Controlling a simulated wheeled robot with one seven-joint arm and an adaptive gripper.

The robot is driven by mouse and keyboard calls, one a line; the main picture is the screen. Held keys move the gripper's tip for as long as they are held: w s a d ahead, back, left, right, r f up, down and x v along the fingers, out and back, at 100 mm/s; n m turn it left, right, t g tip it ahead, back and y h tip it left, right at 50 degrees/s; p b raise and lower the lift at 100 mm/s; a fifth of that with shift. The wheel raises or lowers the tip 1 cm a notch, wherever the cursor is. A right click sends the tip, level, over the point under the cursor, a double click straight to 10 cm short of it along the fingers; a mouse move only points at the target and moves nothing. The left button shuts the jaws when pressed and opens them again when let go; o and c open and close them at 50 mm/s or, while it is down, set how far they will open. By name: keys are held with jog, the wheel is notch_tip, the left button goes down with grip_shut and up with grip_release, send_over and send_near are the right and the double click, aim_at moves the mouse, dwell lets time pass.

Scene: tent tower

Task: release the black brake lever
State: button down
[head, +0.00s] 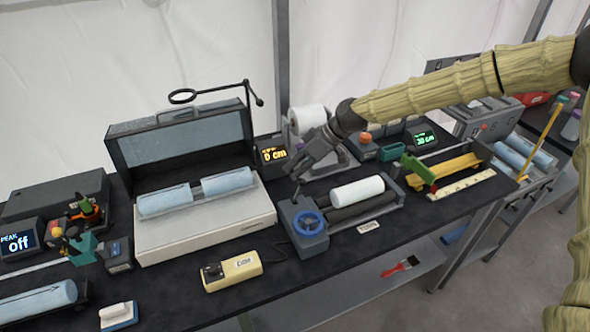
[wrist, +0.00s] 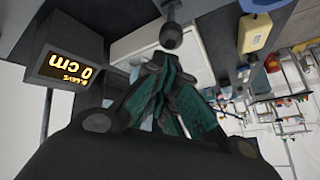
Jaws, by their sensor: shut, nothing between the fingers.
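A grey winding unit has a blue handwheel (head: 309,222) on its front and a white roll (head: 357,193) over dark rollers. A short dark lever (head: 297,191) stands up at its left end, just under my fingertips. In the wrist view a dark round knob (wrist: 171,37) shows right in front of the fingertips; it looks like the lever's end. My gripper (head: 296,176) points down at it with its fingers shut and empty. In the wrist view the shut fingers (wrist: 168,62) end close to the knob; I cannot tell if they touch it.
A small display reading 0 cm (head: 273,154) stands behind the unit, left of my gripper. An open-lidded case with blue rolls (head: 205,222) is to the left. A yellow control box (head: 232,272) lies in front. A green-handled tool (head: 419,172) is to the right.

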jog(key=shift+r, duration=0.65)
jog(key=w+a+r, duration=0.1)
jog(key=w+a, duration=0.1)
jog(key=a, duration=0.2)
jog(key=b+v, duration=0.3)
jog(key=v, duration=0.7)
jog(key=shift+d+b, duration=0.3)
jog(key=shift+d, duration=0.15)
